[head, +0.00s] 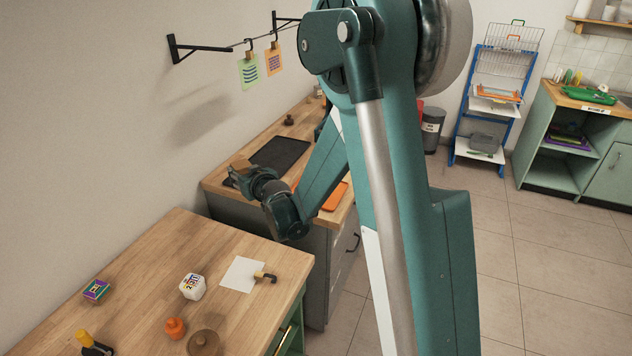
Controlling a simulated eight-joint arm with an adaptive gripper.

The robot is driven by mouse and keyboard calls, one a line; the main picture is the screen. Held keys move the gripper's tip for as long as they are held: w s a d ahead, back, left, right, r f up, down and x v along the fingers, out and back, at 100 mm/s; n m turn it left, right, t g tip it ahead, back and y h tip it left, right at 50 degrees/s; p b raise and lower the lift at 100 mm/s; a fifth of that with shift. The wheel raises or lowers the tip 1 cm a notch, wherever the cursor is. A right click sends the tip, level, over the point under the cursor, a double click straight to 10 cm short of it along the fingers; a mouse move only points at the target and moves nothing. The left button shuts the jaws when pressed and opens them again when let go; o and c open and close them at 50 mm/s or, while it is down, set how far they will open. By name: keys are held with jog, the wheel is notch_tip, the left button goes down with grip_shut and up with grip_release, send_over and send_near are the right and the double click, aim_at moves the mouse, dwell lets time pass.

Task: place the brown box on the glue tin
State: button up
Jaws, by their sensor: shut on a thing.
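My gripper (244,177) is at the end of my bent arm, over the left end of the far counter. It is shut on a small brown thing, which looks like the brown box (238,164). My fingers hide part of it, and it appears held above the counter. I cannot surely pick out the glue tin. A white rounded container with coloured print (193,287) stands on the near wooden table, well apart from my gripper, but its label is too small to read.
The near table (180,245) also bears a purple patterned box (96,290), an orange bottle (175,328), a brown round lid (204,343) and white paper (242,274) with a dark-hooked tool. A black tray (280,153) and orange board (334,196) lie on the far counter.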

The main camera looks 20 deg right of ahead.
jog(key=d+r+m+h, duration=0.1)
jog(key=d+r, duration=0.1)
jog(key=d, duration=1.2)
jog(key=d+r+m+h, duration=0.1)
jog(key=d+r+h, duration=0.1)
jog(key=d, duration=1.2)
jog(key=shift+d+p, duration=0.2)
jog(key=shift+p, duration=0.25)
jog(key=shift+f+b, duration=0.7)
jog(key=shift+f, duration=2.4)
jog(key=shift+f+b, duration=0.45)
jog(key=shift+f, duration=1.4)
jog(key=shift+f, duration=0.2)
jog(key=o, duration=0.9)
